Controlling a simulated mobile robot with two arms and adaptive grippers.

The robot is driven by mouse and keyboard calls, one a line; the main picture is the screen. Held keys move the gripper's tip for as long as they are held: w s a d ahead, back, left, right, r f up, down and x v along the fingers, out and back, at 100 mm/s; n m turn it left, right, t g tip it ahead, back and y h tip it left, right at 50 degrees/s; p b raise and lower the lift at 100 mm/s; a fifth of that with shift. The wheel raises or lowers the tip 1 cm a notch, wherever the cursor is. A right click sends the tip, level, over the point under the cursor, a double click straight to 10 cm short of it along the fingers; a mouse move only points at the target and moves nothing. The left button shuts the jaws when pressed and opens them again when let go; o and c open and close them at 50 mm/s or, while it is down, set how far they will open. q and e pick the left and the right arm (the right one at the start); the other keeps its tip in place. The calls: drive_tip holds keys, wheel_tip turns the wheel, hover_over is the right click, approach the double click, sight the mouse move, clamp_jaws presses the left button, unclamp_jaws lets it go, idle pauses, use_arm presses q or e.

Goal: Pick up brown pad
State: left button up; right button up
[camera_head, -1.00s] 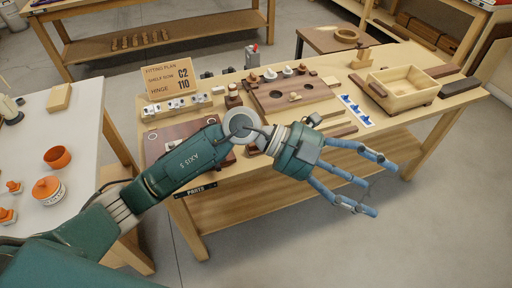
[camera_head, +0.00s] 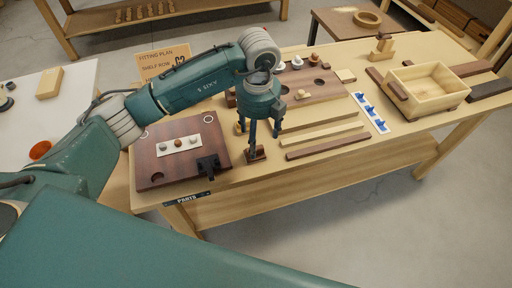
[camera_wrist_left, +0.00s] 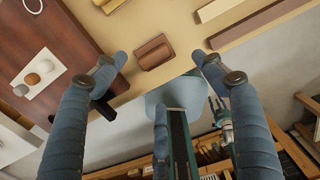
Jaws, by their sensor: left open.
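The brown pad (camera_head: 256,155) is a small dark brown wooden block near the front edge of the bench. In the left wrist view the brown pad (camera_wrist_left: 153,52) shows with a ridge along it, between the two upper fingertips. My left gripper (camera_head: 258,140) points down over the pad with its blue fingers spread, and one finger hides part of the pad in the head view. The fingers of my left gripper (camera_wrist_left: 160,72) are open and hold nothing. A small teal shape (camera_wrist_left: 224,118) in the wrist view may be my right gripper; its fingers are unclear.
A dark brown board (camera_head: 180,172) with a white strip of knobs and a black bracket (camera_head: 208,165) lies left of the pad. Light and dark wooden strips (camera_head: 320,133) lie to the right. A wooden box (camera_head: 428,90) and blue-marked card (camera_head: 371,112) are farther right.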

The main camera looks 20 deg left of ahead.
use_arm(q)
drive_tip(key=shift+s+f, duration=0.1)
drive_tip(key=shift+f, duration=1.25)
use_arm(e)
drive_tip(key=s+g, duration=0.1)
drive_tip(key=s, duration=0.6)
use_arm(q)
drive_tip(key=f, duration=0.1)
drive_tip(key=f+p, duration=0.1)
drive_tip(key=a+f+p, duration=0.1)
drive_tip(key=f, duration=0.1)
drive_tip(key=shift+w+f, duration=0.1)
drive_tip(key=shift+w, duration=0.15)
drive_tip(key=shift+f, duration=0.3)
drive_tip(key=shift+w+f, duration=0.1)
drive_tip(key=shift+c, duration=0.8)
drive_tip(key=c, duration=1.2)
drive_tip(key=shift+r, duration=0.45)
wheel_tip(320, 180, up, 19)
drive_tip(key=b, duration=0.2)
drive_tip(key=shift+r+b, duration=0.15)
drive_tip(key=shift+b, duration=0.25)
use_arm(e)
drive_tip(key=shift+t, duration=0.3)
drive_tip(key=shift+w+f, duration=0.2)
drive_tip(key=shift+w, duration=0.95)
drive_tip(key=shift+w+f, duration=0.2)
drive_tip(key=shift+w, duration=0.9)
